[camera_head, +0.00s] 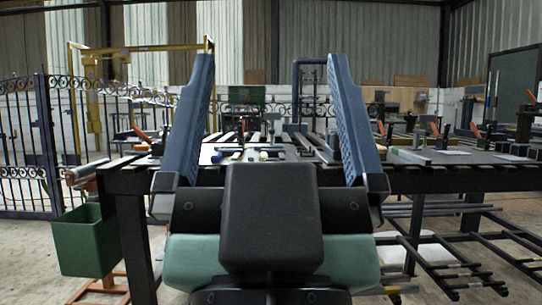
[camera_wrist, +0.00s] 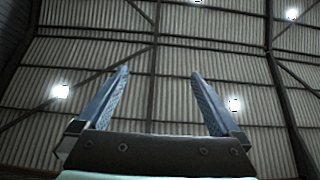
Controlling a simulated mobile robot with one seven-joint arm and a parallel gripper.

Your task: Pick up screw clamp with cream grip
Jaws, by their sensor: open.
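My gripper (camera_head: 270,62) is raised in front of the head camera, its two blue fingers wide apart with nothing between them. In the wrist view my gripper (camera_wrist: 159,76) is also open and empty, pointing up at the roof. A dark work table (camera_head: 440,180) stands beyond the gripper in the head view. Several bars and clamp-like tools lie on it, small and partly hidden behind my gripper. I cannot tell which one is the screw clamp with the cream grip. The wrist view shows no clamp.
A green bin (camera_head: 88,242) hangs at the table's left end. A dark metal gate (camera_head: 25,150) stands at the left. Metal bars on a low rack (camera_head: 450,262) stick out below the table at right. Open floor shows at the lower right.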

